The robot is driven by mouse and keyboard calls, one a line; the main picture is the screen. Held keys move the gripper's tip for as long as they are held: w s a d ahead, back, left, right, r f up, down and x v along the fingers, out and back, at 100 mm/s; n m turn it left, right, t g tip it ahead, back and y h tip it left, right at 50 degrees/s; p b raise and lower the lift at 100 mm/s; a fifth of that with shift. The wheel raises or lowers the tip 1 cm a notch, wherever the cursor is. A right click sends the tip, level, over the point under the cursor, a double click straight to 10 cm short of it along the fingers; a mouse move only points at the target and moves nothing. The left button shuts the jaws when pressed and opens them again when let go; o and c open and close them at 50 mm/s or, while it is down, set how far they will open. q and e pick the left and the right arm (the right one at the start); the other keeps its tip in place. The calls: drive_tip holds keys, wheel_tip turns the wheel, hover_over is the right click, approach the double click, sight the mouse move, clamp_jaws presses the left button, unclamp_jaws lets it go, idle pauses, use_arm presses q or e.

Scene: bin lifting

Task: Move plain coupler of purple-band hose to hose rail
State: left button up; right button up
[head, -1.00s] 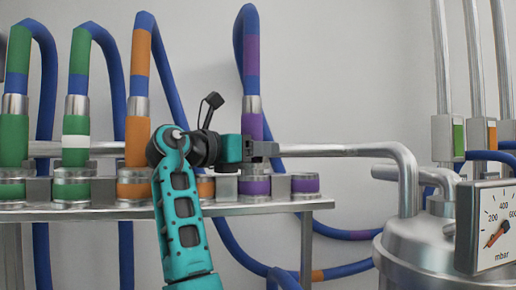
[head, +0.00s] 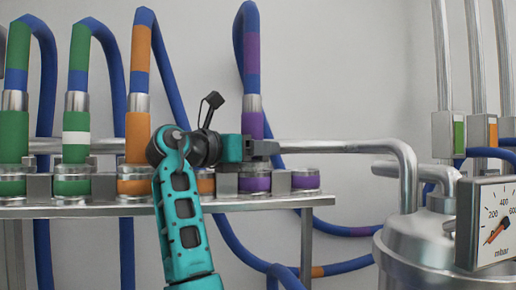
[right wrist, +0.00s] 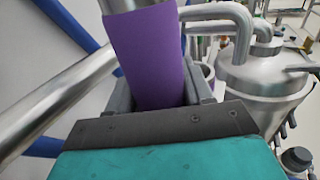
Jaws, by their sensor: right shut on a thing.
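The purple-band hose (head: 252,52) arches up behind the rail and comes down to a plain purple coupler (head: 252,126) with a metal neck. My right gripper (head: 264,149) is shut on this coupler. In the right wrist view the purple coupler (right wrist: 148,60) stands between the jaws, and no white ring shows on it. Below the gripper, a purple-ringed socket (head: 254,184) sits on the hose rail (head: 270,205). The gripper hides the coupler's lower end, so I cannot tell whether it touches the socket. My left gripper is not in view.
A second purple socket (head: 305,181) is free at the rail's right end. An orange coupler (head: 137,138), a white-ringed green coupler (head: 75,148) and a plain green one (head: 14,138) stand left. A steel vessel (head: 415,245) with a gauge (head: 494,225) stands right.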

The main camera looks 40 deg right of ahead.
drive_tip(key=shift+w+f, duration=0.1)
drive_tip(key=shift+f, duration=0.4)
drive_tip(key=o, duration=1.4)
drive_tip(key=shift+f, duration=0.1)
drive_tip(key=shift+c, duration=0.2)
drive_tip(key=a, duration=1.1)
drive_tip(key=shift+w+a+r, duration=0.35)
drive_tip(key=shift+w+a, duration=0.05)
drive_tip(key=shift+a+r, duration=0.15)
drive_tip(key=shift+a, duration=0.45)
drive_tip(key=shift+s, duration=0.1)
